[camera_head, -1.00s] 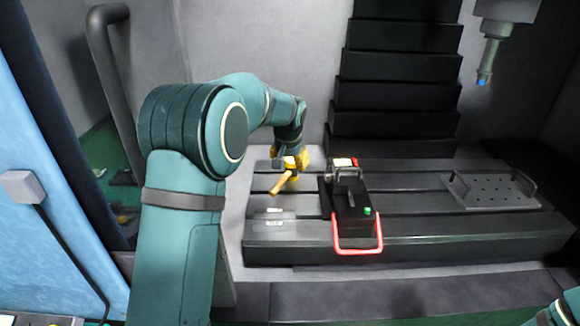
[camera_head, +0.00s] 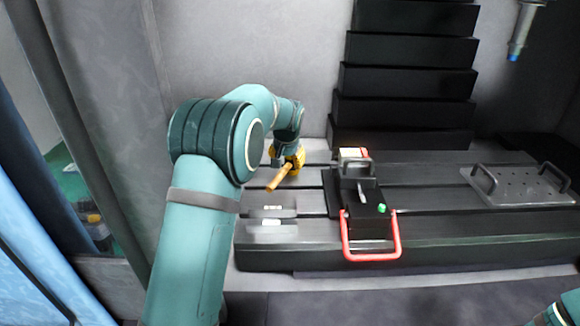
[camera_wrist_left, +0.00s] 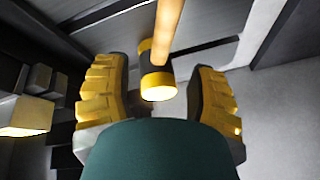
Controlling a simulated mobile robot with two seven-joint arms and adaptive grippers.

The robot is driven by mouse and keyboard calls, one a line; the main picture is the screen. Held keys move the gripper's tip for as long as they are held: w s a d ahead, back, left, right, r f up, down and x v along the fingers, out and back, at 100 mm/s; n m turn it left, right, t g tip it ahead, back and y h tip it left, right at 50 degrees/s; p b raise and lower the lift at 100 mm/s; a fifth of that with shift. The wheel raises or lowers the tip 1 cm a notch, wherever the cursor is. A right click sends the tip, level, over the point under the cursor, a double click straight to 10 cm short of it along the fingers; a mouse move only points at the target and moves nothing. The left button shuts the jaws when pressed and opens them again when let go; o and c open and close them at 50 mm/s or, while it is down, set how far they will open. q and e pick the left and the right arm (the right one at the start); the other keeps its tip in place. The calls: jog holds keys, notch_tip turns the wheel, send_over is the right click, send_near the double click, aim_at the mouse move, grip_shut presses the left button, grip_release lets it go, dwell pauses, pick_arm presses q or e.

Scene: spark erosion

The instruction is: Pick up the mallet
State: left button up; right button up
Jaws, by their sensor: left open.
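The mallet has a wooden handle (camera_head: 279,178) that shows in the head view, pointing toward the front left; its head is hidden there by my gripper. In the left wrist view the mallet (camera_wrist_left: 157,79) has a black head with yellow faces, and the handle runs up out of the picture. My left gripper (camera_head: 290,160) is over the slotted table at its back left. In the left wrist view its yellow fingers (camera_wrist_left: 160,95) are open, one on each side of the mallet head, with gaps between. My right gripper is not visible; only a bit of teal arm shows at the lower right.
A black fixture (camera_head: 362,205) with a red handle (camera_head: 372,256) stands on the slotted table (camera_head: 420,225), right of the mallet. A perforated plate with two grips (camera_head: 520,184) lies farther right. Black stepped covers (camera_head: 405,85) rise behind. Two small pale blocks (camera_head: 271,221) lie at the table's front left.

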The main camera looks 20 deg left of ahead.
aim_at(286, 167)
pick_arm(q)
jog(key=shift+s+b+x, duration=0.15)
jog(key=shift+b+x, duration=0.2)
jog(key=shift+x, duration=1.2)
jog(key=shift+s+b+x, duration=0.1)
jog(key=shift+b+x, duration=0.25)
jog(key=shift+x, duration=1.2)
jog(key=shift+s, duration=0.1)
grip_shut()
